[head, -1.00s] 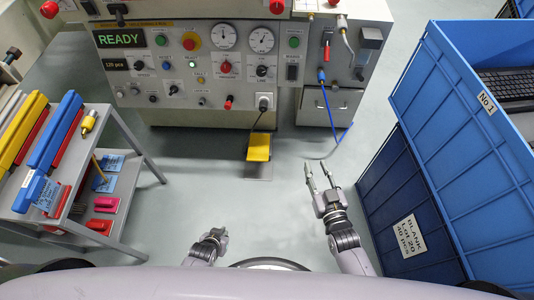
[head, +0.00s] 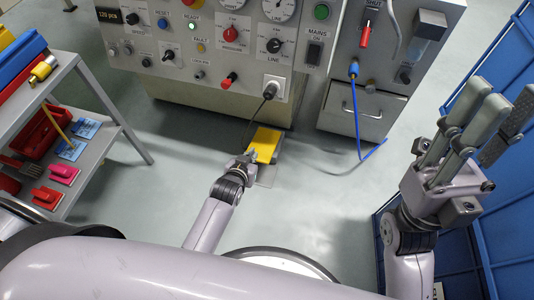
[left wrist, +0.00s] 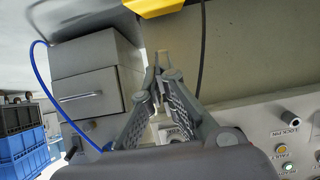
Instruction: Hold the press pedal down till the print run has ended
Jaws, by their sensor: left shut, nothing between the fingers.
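The yellow press pedal (head: 265,142) sits low on the floor in front of the press in the head view. Its edge also shows at the top of the left wrist view (left wrist: 155,6). My left gripper (head: 247,158) is shut and empty at the pedal's near left edge. In the left wrist view its fingertips (left wrist: 157,58) meet, and a gap shows between them and the pedal. I cannot tell whether any part touches it. My right gripper (head: 492,105) is open and empty, raised at the right. The press panel (head: 215,70) has a counter reading 120 pcs.
A grey trolley (head: 108,130) with coloured tools stands at the left. Blue crates (head: 458,268) stand at the right, behind my right gripper. A black cable (head: 252,115) runs down to the pedal, and a blue hose (head: 357,115) hangs by the grey drawer. The floor between is clear.

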